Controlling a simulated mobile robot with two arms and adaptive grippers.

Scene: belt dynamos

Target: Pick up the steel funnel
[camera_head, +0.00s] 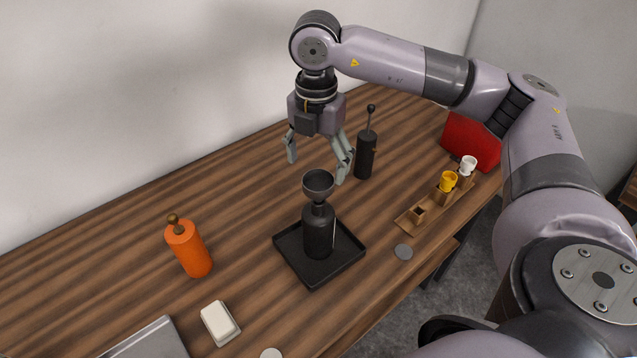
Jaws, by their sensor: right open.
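The steel funnel (318,184) is a dark grey metal cone sitting upright in the neck of a black bottle (319,232). The bottle stands on a square black tray (347,269) on the wooden table. My right gripper (318,168) hangs pointing down above and slightly behind the funnel, with its fingers spread wide and empty. The fingertips look close to the funnel's rim height, but I cannot tell the exact gap. My left gripper is not in view.
An orange bottle (188,249) and a white block (219,323) stand left. A black bottle with a ball-topped stem (366,150) stands behind the gripper. A wooden rack (412,217) with yellow (448,181) and white cups (467,165) is right, near a red box (468,141).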

